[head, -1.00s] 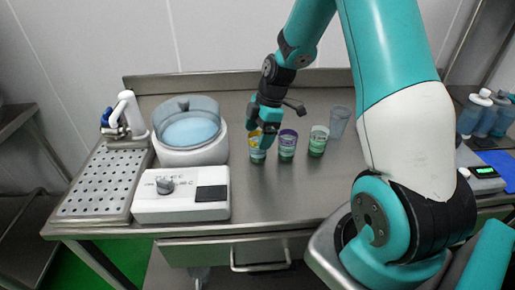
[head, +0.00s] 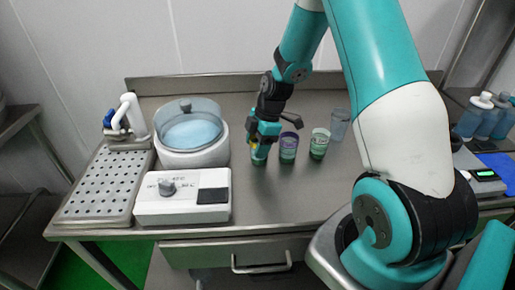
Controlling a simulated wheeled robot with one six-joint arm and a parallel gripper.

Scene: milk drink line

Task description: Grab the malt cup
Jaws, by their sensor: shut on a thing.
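Three small green cups stand in a row on the steel table: a leftmost cup (head: 259,158) with a little yellow showing, a middle cup (head: 288,150) with a purple band, and a right cup (head: 319,146) with a pale band. Their labels are too small to read, so I cannot tell by name which is malt. My gripper (head: 261,146) points down and is shut on the leftmost cup, hiding most of its upper part. That cup looks upright and at table height; I cannot tell whether it still touches the table.
An empty clear cup (head: 340,125) stands behind the right cup. A round bath with blue liquid (head: 191,135) and its control box (head: 182,197) stand left, beside a perforated drain tray (head: 105,185). Bottles (head: 487,118) and a scale (head: 484,177) are at right. The front table middle is clear.

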